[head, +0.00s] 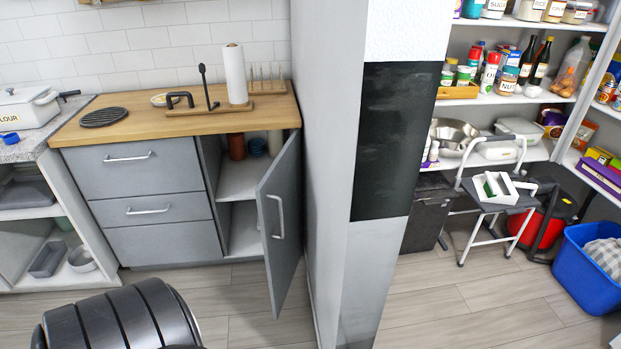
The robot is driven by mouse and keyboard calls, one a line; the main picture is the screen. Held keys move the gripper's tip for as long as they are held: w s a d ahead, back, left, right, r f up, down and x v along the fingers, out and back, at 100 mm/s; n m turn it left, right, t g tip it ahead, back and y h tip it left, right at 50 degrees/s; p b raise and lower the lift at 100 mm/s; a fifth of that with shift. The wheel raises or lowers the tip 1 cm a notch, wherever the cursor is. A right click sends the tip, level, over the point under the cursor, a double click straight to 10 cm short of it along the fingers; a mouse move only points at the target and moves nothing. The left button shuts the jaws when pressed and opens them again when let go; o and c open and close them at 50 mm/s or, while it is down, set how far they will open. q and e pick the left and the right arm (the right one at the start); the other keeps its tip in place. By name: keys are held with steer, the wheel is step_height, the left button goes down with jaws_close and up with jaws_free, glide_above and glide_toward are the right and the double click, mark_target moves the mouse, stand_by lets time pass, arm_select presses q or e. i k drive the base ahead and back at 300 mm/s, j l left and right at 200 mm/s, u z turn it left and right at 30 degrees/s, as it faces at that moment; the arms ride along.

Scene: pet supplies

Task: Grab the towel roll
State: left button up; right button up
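The white towel roll (235,75) stands upright on the right part of the wooden countertop (130,114), near the tiled back wall. A black stand with a thin upright rod (206,88) is just left of it. A small wooden rack with upright pegs (267,84) is just right of it. Neither of my grippers is in view, so I cannot see whether they are open or shut.
Below the counter's right end, a grey cabinet door (278,230) hangs open towards the floor. A wall (340,150) separates the counter from pantry shelves. A folding step stool (495,205) and blue basket (590,275) stand at right. Floor before the drawers is partly clear.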

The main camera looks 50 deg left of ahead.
mark_target(234, 60)
steer(key=i+u, duration=0.1)
steer(key=u, duration=0.35)
steer(key=l+u, duration=0.1)
steer(key=u, duration=0.35)
steer(key=i+l+u, duration=0.1)
steer(key=u, duration=0.4)
steer(key=l+u, duration=0.1)
steer(key=u, duration=0.35)
steer(key=i+j+z, duration=0.15)
steer(key=j, duration=0.25)
steer(key=i+j+z, duration=0.1)
steer(key=i+j, duration=0.25)
